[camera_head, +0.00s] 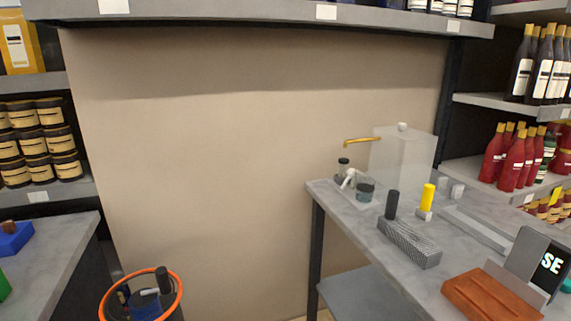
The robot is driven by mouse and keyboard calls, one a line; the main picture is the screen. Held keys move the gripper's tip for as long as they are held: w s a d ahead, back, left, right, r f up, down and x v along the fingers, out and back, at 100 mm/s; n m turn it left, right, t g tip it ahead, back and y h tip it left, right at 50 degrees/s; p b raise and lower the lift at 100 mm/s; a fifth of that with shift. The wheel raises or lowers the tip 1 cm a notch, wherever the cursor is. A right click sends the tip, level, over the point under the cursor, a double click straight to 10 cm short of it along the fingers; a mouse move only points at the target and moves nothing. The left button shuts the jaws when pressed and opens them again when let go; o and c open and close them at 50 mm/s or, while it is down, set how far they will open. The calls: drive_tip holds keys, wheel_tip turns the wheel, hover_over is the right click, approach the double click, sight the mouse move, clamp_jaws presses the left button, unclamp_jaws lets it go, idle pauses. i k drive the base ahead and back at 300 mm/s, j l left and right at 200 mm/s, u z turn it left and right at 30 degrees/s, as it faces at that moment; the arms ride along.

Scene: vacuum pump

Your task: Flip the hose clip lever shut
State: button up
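My gripper is not in view. The grey table (355,240) at the right bears several small items. A pale, see-through box (404,158) with a white knob on top stands at its back, and a golden bent piece (362,140) sticks out to its left. A yellow upright piece (427,197) stands on a small white base in front of the box. A black upright cylinder (392,204) stands by a grey ribbed block (410,242). I cannot tell which part is the hose clip lever, or whether it is open or shut.
Small dark jars (366,191) and a white piece (349,179) sit at the table's back left corner. A brown block (490,299) and a dark sign (548,262) are at the front right. An orange-rimmed bin (139,299) stands left of the table. Stocked shelves flank the bare wall.

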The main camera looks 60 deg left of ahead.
sight(351, 172)
drive_tip(key=u, duration=1.25)
drive_tip(key=i+j, duration=0.55)
drive_tip(key=i, duration=0.15)
drive_tip(key=u, duration=0.05)
